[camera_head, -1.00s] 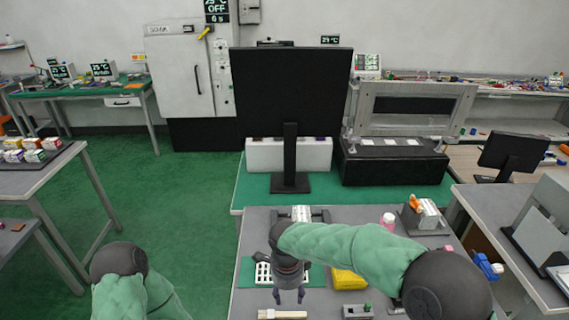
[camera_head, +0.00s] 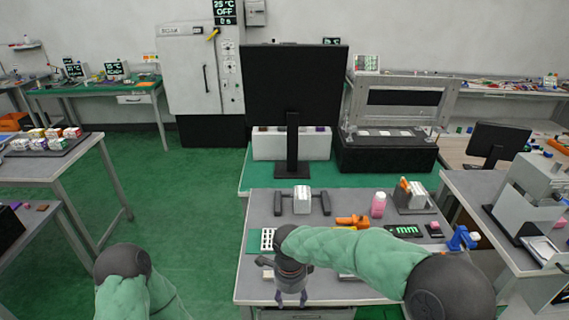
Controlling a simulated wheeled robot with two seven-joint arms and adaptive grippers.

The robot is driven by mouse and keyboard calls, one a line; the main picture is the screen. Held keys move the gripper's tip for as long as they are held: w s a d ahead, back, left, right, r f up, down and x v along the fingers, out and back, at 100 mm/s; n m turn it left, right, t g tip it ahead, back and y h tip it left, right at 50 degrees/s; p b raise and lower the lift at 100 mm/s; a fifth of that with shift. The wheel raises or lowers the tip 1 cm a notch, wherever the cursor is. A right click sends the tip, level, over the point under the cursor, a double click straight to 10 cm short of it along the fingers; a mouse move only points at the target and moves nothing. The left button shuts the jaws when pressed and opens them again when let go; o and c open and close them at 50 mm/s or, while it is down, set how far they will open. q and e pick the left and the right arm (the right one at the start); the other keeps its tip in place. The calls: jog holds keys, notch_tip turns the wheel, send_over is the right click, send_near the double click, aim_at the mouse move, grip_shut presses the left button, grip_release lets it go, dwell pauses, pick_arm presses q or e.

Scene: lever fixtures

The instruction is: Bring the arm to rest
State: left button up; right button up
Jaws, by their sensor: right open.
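My right arm, in a green sleeve, reaches in from the lower right over the grey table (camera_head: 262,204). Its gripper (camera_head: 291,301) points down at the table's front edge, with two dark fingers apart and nothing between them. My left arm shows at the lower left over the floor; its gripper is out of the picture. A white block on a dark two-armed fixture (camera_head: 302,200) stands at the back of the table. The right arm hides part of the table's middle.
A black monitor (camera_head: 292,90) stands behind. Open green floor (camera_head: 190,215) lies to the left.

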jog(key=s+d+f+n+y, duration=0.1)
jog(key=s+d+f+n, duration=0.1)
jog(key=s+f+n, duration=0.3)
jog(key=s+d+f+n+y, duration=0.2)
jog(key=s+f+n, duration=0.3)
jog(key=f, duration=0.7)
jog(key=s+d+f+n+y, duration=0.1)
jog(key=s+d+f+n, duration=0.2)
jog(key=f, duration=0.6)
jog(key=s+n, duration=0.2)
jog(key=s, duration=0.1)
jog(key=shift+s+d+f, duration=0.2)
jog(key=shift+s+d, duration=0.15)
jog(key=shift+d, duration=0.05)
